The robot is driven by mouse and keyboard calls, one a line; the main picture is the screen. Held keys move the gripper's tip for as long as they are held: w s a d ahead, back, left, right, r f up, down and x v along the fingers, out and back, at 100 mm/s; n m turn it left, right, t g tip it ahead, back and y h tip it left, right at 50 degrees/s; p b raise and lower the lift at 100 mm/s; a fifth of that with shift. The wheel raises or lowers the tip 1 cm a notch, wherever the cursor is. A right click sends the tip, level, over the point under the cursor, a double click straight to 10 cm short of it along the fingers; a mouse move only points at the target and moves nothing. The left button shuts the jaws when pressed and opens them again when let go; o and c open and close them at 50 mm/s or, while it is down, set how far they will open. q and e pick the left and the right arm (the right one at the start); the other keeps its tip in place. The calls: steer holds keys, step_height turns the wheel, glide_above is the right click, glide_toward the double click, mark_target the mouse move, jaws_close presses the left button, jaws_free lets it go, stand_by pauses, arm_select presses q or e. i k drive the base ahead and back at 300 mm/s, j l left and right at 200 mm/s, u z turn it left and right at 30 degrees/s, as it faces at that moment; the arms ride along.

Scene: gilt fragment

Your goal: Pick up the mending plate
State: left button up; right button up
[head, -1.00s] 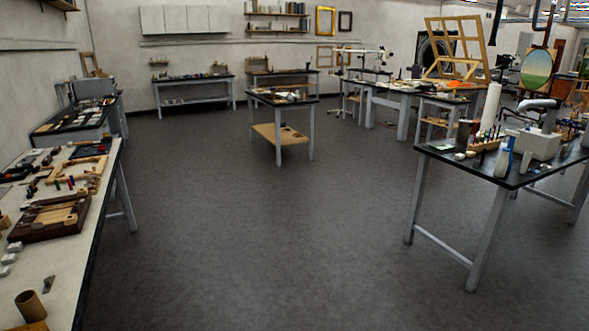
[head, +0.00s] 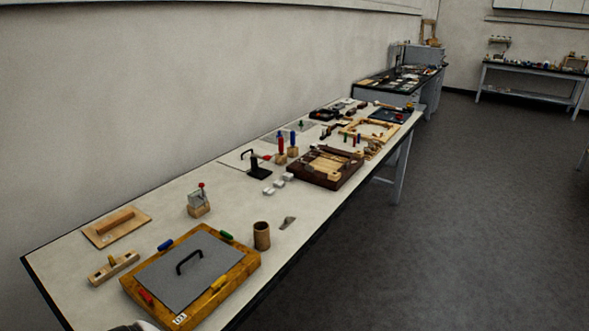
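A small flat grey metal piece (head: 288,223) lies on the white worktable (head: 215,220) near its front edge, just right of a brown cup (head: 262,236). It may be the mending plate, but it is too small to tell for sure. A larger grey plate with a black handle (head: 183,272) lies in a wooden frame with coloured clamps (head: 240,268) at the near end. Neither of my grippers can be made out. A pale rounded shape shows at the bottom edge, too cut off to identify.
A wooden float (head: 117,228), a small block with a red knob (head: 199,202), white blocks (head: 278,184) and a dark wooden tray (head: 325,168) share the table. A wall runs behind it. Open grey floor (head: 430,240) lies to the right.

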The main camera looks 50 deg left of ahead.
mark_target(287, 221)
steer(key=i+u, duration=0.7)
steer(key=u, duration=0.25)
steer(key=i+l+u, duration=0.25)
steer(key=u, duration=0.2)
steer(key=i+l+u, duration=0.35)
steer(key=u, duration=0.15)
steer(key=i+l+u, duration=0.25)
steer(key=l+u, duration=0.2)
